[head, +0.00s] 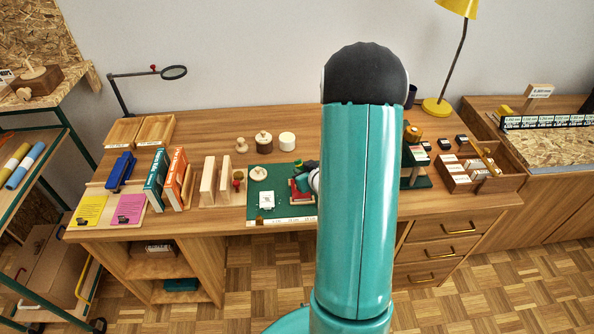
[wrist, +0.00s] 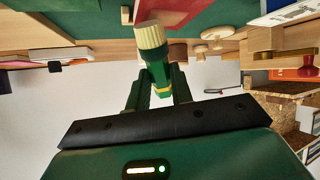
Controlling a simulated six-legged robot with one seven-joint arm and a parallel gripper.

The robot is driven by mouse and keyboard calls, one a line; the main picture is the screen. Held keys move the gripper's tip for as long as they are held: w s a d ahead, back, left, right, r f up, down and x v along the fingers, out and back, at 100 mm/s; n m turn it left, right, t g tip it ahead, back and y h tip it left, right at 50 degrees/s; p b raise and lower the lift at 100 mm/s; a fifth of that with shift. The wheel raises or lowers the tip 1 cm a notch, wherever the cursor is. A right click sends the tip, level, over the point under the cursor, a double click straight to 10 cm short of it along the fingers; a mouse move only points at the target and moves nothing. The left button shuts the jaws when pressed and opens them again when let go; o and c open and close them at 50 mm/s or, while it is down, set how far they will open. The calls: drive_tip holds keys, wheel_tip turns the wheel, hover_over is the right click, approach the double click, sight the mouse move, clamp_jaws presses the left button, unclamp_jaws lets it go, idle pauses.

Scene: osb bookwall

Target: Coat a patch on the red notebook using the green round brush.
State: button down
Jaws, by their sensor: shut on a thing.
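My gripper (wrist: 158,90) is shut on the green round brush (wrist: 157,68) in the wrist view, where the picture is upside down. The brush's cream bristle head (wrist: 150,37) points away from the fingers, toward the red notebook (wrist: 172,12). The bristles overlap the notebook's edge in that view; I cannot tell whether they touch it. In the head view the red notebook (head: 297,193) lies on the green mat (head: 281,209), just left of my arm. My arm hides part of the notebook and most of the gripper there.
Left of the mat stand wooden blocks (head: 208,179), books (head: 156,178) and a blue stapler (head: 120,171). Behind it are a lidded wooden jar (head: 264,141) and a white jar (head: 287,141). A compartment box (head: 482,185) and a yellow lamp (head: 436,106) stand at the right.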

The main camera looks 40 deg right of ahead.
drive_tip(key=shift+s+a, duration=0.2)
drive_tip(key=shift+s, duration=0.25)
drive_tip(key=shift+w+a, duration=0.6)
drive_tip(key=shift+a, duration=0.2)
drive_tip(key=shift+w+a, duration=0.6)
drive_tip(key=shift+a, duration=0.2)
drive_tip(key=shift+s+d+f, duration=0.1)
drive_tip(key=shift+s+d, duration=0.5)
drive_tip(key=shift+d, duration=0.25)
drive_tip(key=shift+s+d, duration=0.6)
drive_tip(key=shift+d, duration=0.2)
drive_tip(key=shift+r, duration=3.05)
wheel_tip(320, 180, up, 3)
